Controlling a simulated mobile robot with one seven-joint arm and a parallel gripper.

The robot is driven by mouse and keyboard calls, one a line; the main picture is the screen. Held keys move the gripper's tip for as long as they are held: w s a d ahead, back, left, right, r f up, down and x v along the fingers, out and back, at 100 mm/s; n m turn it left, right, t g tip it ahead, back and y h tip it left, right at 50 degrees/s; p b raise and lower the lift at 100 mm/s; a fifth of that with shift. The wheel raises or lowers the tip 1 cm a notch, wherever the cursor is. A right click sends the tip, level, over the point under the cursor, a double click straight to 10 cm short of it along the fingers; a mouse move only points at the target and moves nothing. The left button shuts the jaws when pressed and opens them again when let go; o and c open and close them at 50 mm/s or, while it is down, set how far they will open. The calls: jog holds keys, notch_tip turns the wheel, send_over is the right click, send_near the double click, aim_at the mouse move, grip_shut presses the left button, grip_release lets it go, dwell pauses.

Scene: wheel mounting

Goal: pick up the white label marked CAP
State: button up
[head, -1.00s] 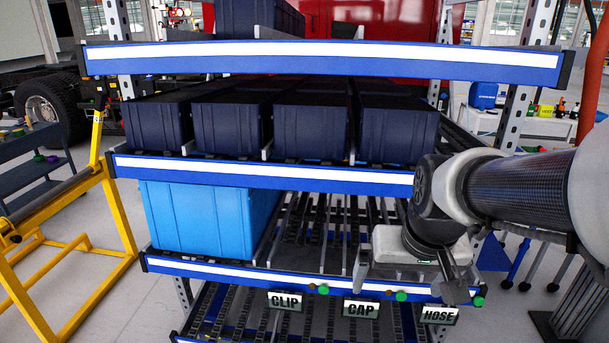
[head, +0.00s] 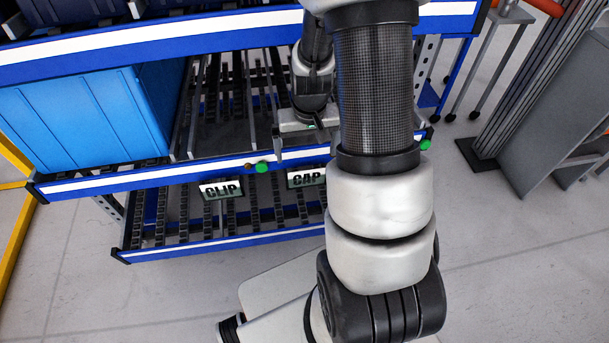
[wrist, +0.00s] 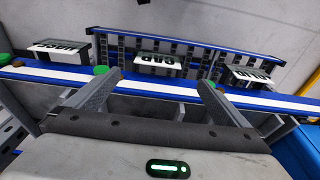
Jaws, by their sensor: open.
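In the wrist view the CAP label (wrist: 158,60) appears upside down, between and beyond my fingertips. My gripper (wrist: 158,82) is open and empty, its two fingers reaching over the beam on either side of the label's line. The fingers appear apart from the label. In the head view my arm hides part of the gripper.
The CLIP label (head: 222,189) hangs left of CAP in the head view. The HOSE label (wrist: 62,48) shows at left in the wrist view. Green knobs (head: 262,168) sit on the beam (head: 110,180). A light blue bin (head: 85,115) stands on the rack at left.

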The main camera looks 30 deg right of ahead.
send_over(307, 171)
notch_tip(307, 171, down, 5)
jog(key=shift+f+b, duration=0.45)
jog(key=shift+f, duration=2.25)
jog(key=shift+c, duration=0.4)
jog(key=c, duration=1.5)
jog(key=shift+r, duration=0.1)
